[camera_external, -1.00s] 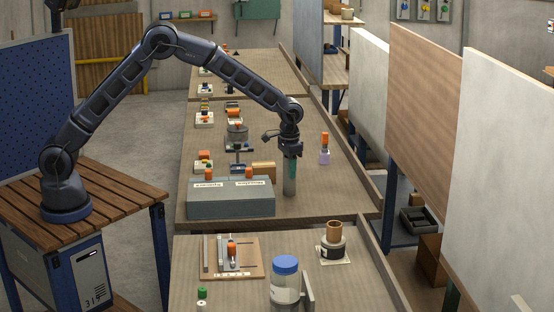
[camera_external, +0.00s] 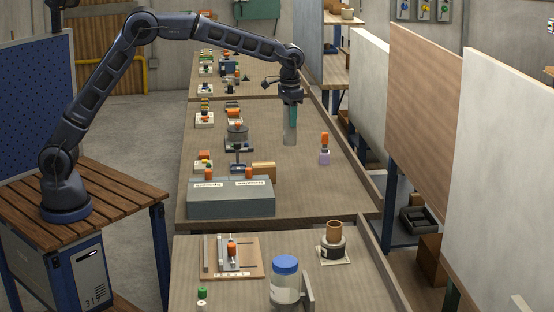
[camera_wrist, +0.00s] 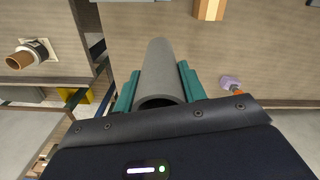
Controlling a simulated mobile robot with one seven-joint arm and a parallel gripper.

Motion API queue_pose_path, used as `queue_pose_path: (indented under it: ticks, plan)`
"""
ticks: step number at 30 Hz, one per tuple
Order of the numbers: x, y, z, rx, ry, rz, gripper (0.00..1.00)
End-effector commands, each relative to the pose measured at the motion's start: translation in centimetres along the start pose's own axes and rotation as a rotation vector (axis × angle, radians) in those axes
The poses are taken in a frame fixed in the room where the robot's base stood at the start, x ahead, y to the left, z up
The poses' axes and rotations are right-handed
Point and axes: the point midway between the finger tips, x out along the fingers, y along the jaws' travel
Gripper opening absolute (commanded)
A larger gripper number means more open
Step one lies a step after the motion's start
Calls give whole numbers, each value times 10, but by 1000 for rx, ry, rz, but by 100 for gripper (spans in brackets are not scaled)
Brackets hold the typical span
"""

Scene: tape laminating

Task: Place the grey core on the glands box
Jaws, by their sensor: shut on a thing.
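The grey core (camera_external: 290,133) is a plain cylinder held upright, with its lower end above the bench. My gripper (camera_external: 292,112) is shut on its upper part. In the wrist view, the core (camera_wrist: 163,72) lies between the teal fingers, and its hollow near end shows. A long grey-green box (camera_external: 230,208) stands at the near edge of the same bench, left of and nearer the camera than the core. Its top has two white labels (camera_external: 208,184), whose lettering I cannot read surely, and orange-topped pieces. I cannot tell which part is for glands.
A tan block (camera_external: 263,169) stands behind the box. A purple-based, orange-topped piece (camera_external: 325,150) stands right of the core. A clamp stand (camera_external: 238,150) is to the left. The bench (camera_external: 330,195) is clear at front right.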

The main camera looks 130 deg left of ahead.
Motion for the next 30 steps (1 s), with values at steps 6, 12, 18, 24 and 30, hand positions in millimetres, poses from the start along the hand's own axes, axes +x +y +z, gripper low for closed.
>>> queue_pose_path:
  ticks: [6,12,18,24,30]
  plan:
    - [-25,-25,6,12,3,-2,18]
    - [-56,-82,23,53,3,-5,18]
    - [-77,-124,40,88,2,-2,18]
    - [-73,-137,47,101,0,0,18]
    - [-31,-137,47,100,-3,-1,18]
